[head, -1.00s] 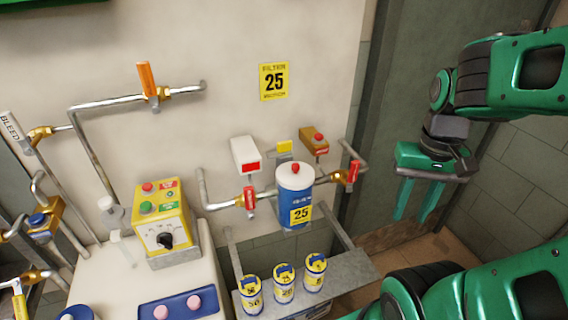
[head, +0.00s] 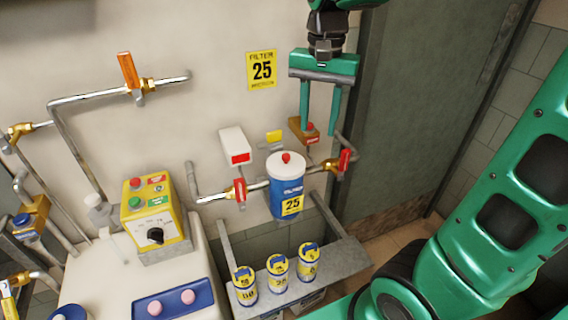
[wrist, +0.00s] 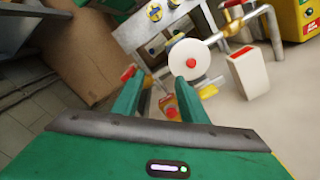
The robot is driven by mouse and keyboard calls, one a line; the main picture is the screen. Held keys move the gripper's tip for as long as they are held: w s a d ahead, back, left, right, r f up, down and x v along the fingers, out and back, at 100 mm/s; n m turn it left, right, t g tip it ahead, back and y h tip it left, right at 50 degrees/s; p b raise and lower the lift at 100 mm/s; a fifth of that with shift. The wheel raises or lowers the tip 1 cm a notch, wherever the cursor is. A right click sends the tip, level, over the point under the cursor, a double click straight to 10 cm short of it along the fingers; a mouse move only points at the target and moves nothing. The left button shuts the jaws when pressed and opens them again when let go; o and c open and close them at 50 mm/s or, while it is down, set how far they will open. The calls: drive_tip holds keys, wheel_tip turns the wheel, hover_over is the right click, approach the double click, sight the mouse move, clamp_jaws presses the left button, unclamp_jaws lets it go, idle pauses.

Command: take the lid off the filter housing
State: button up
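The filter housing (head: 287,197) is a blue cylinder with a yellow "25" label, set in the pipe run on the wall. Its white lid (head: 287,166) with a red knob (head: 286,157) is on top. In the wrist view the lid (wrist: 188,57) shows from above, beyond my fingertips. My gripper (head: 319,132) is open and empty, fingers pointing down, above and to the right of the lid in the head view. It is apart from the lid. The open fingers also show in the wrist view (wrist: 158,82).
Red-handled valves (head: 240,190) (head: 345,160) flank the housing. A white box (head: 235,146) with a red patch and a brown box with a red button (head: 309,127) are on the wall behind. Several filter cans stand on a grey shelf (head: 342,258) below.

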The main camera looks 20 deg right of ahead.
drive_tip(key=r, duration=0.2)
hover_over(286, 154)
drive_tip(key=shift+m, duration=0.3)
wheel_tip(286, 154, down, 11)
drive_tip(key=shift+c, duration=0.6)
clamp_jaws()
